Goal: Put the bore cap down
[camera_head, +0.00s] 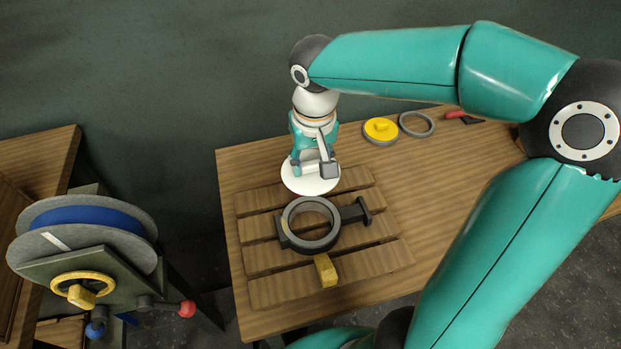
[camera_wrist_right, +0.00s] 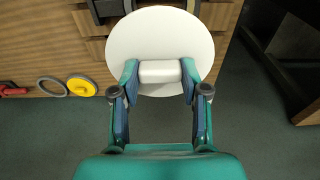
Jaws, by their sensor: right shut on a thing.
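The bore cap, a white round disc (camera_head: 297,183) with a block-shaped handle, is under my right gripper (camera_head: 314,166) in the head view. In the right wrist view the disc (camera_wrist_right: 160,28) lies flat-on ahead, and my right gripper (camera_wrist_right: 160,76) is shut on its white handle. The dark grey valve casting (camera_head: 286,222), a ring with side stubs, lies on the pallet just nearer than the cap. My left gripper is not in view.
A yellow disc (camera_head: 381,130), a grey ring (camera_head: 417,124) and a red-handled tool (camera_head: 457,116) lie at the table's back. A yellow block (camera_head: 326,270) sits at the casting's near side. A stand with a large reel (camera_head: 84,225) is at left.

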